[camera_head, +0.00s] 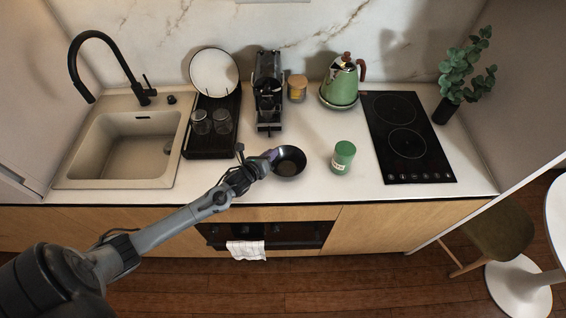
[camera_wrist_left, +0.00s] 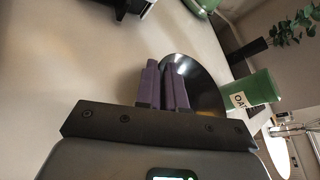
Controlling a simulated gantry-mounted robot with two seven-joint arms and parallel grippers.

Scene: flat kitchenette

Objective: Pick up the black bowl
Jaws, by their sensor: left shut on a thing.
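The black bowl (camera_head: 289,161) is at the front of the counter, between the dish rack and the green canister. My left gripper (camera_head: 270,155) is at the bowl's left rim. In the left wrist view, its purple fingers (camera_wrist_left: 167,86) are shut on the near rim of the bowl (camera_wrist_left: 205,88), with one finger partly hiding the rim. The bowl looks about level in the head view; whether it touches the counter I cannot tell. My right gripper is in neither view.
A green canister (camera_head: 343,157) stands just right of the bowl. A coffee machine (camera_head: 268,92) stands behind it, and a black dish rack (camera_head: 212,143) with glasses is to the left. A black hob (camera_head: 408,140) is farther right. The counter's front edge is close.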

